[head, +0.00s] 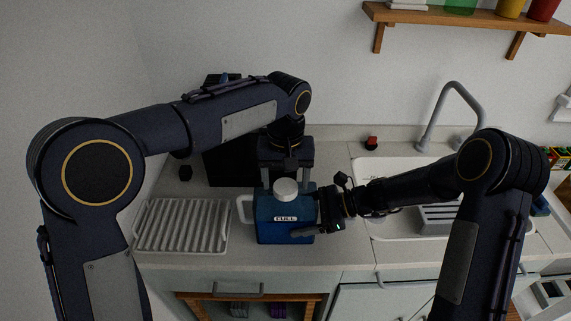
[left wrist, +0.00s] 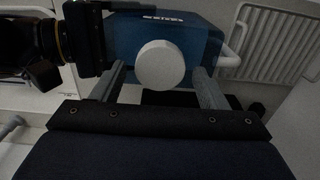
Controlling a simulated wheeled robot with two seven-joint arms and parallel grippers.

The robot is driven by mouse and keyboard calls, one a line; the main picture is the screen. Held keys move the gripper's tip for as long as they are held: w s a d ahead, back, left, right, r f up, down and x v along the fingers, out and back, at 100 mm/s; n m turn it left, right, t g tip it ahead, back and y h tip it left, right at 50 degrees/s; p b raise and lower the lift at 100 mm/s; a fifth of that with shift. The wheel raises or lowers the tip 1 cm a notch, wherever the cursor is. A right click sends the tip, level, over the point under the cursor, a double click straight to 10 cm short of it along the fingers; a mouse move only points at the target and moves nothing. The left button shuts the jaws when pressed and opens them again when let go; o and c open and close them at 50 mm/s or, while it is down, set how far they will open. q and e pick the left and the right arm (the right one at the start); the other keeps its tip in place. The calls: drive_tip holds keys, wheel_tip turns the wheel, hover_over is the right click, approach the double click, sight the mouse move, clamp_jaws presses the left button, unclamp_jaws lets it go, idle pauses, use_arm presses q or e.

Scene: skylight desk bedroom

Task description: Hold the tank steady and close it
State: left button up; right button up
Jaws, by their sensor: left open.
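The blue tank (head: 270,230) stands upright on the counter with a "FULL" label on its front and a pale handle at its left. It also shows in the left wrist view (left wrist: 205,42). A round white cap (head: 286,186) is at the top of the tank, and it shows large in the left wrist view (left wrist: 160,64). My left gripper (head: 287,178) is above the tank, open, with one finger on each side of the cap and gaps between. My right gripper (head: 318,222) is at the tank's right side, with one finger across its front; its far finger is hidden.
A white ribbed drying rack (head: 182,226) lies left of the tank. A sink (head: 385,229) with a grey tap (head: 452,95) is at the right. A dark box-like object (head: 222,165) stands behind the tank. A small red-topped object (head: 371,143) is near the wall.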

use_arm(q)
drive_tip(key=shift+f, duration=0.75)
drive_tip(key=shift+c, duration=0.5)
drive_tip(key=c, duration=0.9)
drive_tip(key=m, duration=0.8)
drive_tip(key=o, duration=1.2)
drive_tip(key=shift+c, duration=0.2)
